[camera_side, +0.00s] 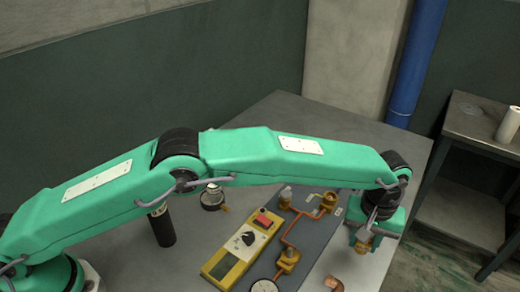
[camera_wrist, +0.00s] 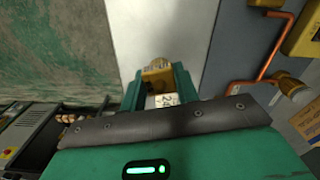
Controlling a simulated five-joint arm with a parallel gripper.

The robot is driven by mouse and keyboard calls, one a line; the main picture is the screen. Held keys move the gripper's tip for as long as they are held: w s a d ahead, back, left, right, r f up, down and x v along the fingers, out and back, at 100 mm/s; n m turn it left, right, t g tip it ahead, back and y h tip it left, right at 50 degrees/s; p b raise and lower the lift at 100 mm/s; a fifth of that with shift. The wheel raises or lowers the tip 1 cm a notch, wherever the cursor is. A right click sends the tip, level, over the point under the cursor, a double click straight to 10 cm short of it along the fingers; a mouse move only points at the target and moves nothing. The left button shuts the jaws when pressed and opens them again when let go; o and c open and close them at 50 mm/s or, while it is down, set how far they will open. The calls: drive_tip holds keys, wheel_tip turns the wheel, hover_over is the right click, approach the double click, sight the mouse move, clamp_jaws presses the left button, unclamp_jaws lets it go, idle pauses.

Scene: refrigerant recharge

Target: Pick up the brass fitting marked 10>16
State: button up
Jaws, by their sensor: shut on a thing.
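My gripper (camera_wrist: 158,88) is shut on a brass fitting (camera_wrist: 156,74), which sits between its two green fingers in the wrist view. A small pale label (camera_wrist: 166,100) with dark marks shows on the near side, too small to read. In the side view my gripper (camera_side: 366,232) is at the right end of the arm, over the right side of the table, with the brass fitting (camera_side: 364,243) at its tip. The fingers hide part of the fitting. I cannot tell whether it touches the surface below.
Left of my gripper in the side view, copper pipework (camera_side: 294,232) with brass valves lies on a dark board. A yellow meter (camera_side: 240,250), a copper elbow (camera_side: 333,283) and a black cylinder (camera_side: 161,226) are also on the grey table (camera_side: 270,118).

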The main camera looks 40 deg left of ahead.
drive_tip(key=s+d+r, duration=0.3)
drive_tip(key=s+r, duration=0.3)
drive_tip(key=s, duration=0.5)
drive_tip(key=shift+r, duration=0.35)
